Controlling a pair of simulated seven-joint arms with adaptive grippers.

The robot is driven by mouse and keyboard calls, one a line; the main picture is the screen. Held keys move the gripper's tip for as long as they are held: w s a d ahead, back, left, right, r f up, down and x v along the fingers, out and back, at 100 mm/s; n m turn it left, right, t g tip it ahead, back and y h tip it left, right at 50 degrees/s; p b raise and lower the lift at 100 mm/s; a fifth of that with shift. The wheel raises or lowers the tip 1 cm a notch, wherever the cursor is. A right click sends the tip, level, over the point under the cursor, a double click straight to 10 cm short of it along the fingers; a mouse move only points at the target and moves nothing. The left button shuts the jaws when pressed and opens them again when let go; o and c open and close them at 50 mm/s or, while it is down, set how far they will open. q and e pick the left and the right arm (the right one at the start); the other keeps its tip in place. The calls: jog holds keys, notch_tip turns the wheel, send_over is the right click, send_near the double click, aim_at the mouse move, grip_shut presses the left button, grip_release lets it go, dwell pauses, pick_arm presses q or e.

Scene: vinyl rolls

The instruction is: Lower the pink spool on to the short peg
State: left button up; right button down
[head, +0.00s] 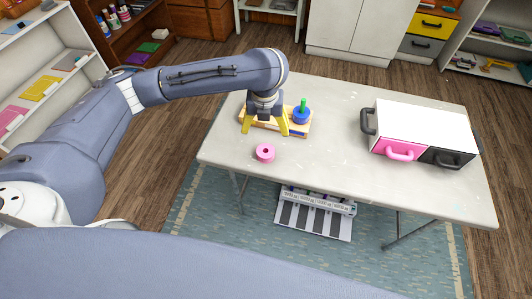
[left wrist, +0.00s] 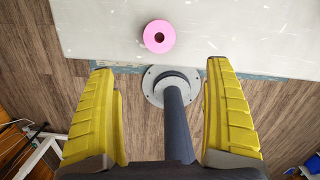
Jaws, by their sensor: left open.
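The pink spool (head: 265,156) lies flat on the table, in front of the wooden peg board (head: 300,131). It also shows in the left wrist view (left wrist: 159,49), hole facing up, beyond the fingertips and touching neither. My left gripper (head: 265,130) is open, with yellow fingers spread and nothing between them. In the head view it hangs over the left part of the board, behind the spool. A blue spool (head: 301,117) sits around a green peg (head: 304,103) on the board's right. The short peg cannot be made out; my gripper hides part of the board.
A white case with pink and black drawers (head: 425,126) stands on the table's right. The table (head: 325,160) is clear between the spool and the case. A keyboard-like thing (head: 315,215) is on the floor below. Shelves stand around the room.

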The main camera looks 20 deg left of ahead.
aim_at(266, 152)
pick_arm(q)
jog(key=shift+w+a+f, duration=0.1)
jog(key=shift+w+f, duration=0.25)
jog(key=shift+f, duration=2.45)
jog(key=shift+w+a+f, duration=0.1)
jog(key=shift+w+f, duration=0.25)
jog(key=shift+f, duration=2.4)
jog(key=shift+w+a+f, duration=0.1)
jog(key=shift+w+f, duration=0.25)
jog(key=shift+f, duration=2.45)
jog(key=c, duration=1.4)
